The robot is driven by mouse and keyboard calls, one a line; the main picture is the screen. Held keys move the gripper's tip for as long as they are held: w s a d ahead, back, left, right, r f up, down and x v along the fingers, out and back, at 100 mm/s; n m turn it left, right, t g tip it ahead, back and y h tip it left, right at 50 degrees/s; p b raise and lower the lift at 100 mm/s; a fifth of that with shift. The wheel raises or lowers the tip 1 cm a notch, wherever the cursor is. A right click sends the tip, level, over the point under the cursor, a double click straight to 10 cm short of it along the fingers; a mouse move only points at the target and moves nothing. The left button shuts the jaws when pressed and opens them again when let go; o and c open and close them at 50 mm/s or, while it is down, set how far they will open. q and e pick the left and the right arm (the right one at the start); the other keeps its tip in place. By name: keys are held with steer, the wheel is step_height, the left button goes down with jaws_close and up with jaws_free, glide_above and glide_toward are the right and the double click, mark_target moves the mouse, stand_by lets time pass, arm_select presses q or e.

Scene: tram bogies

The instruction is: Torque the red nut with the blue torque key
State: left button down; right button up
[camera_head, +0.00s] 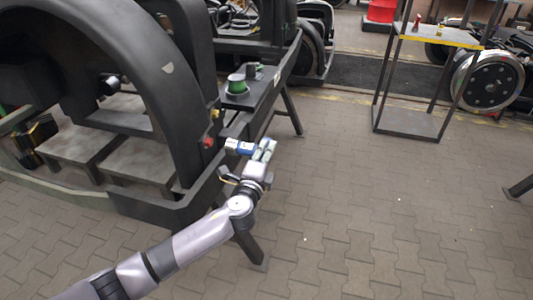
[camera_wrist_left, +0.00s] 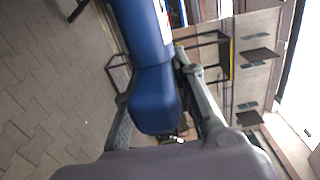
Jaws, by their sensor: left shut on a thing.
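My left gripper (camera_head: 263,152) is shut on the blue torque key (camera_head: 245,148), beside the dark bogie frame. The key's pale end (camera_head: 231,145) points left toward the frame, with a visible gap to it. In the left wrist view the key's thick blue body (camera_wrist_left: 145,60) lies between my left gripper's fingers (camera_wrist_left: 160,100). A red nut (camera_head: 208,142) sits on the side of the frame, left of the key and apart from it. My right gripper is not in view.
The bogie frame (camera_head: 155,80) fills the left, with a green-topped part (camera_head: 237,84) on its ledge and support legs below. A metal stand (camera_head: 440,38) with a yellow edge and a wheel (camera_head: 487,82) are at the back right. The paved floor (camera_head: 370,220) on the right is clear.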

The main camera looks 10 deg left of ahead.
mark_target(242, 151)
arm_select(q)
steer(key=shift+a+r, duration=0.1)
steer(key=shift+a, duration=1.1)
steer(key=shift+w+a, duration=0.15)
steer(key=shift+a, duration=1.95)
steer(key=shift+r+p, duration=0.15)
steer(key=shift+p, duration=0.2)
steer(key=shift+g+p, duration=0.5)
steer(key=shift+p, duration=1.1)
steer(key=shift+g+p, duration=0.4)
steer(key=shift+p, duration=1.4)
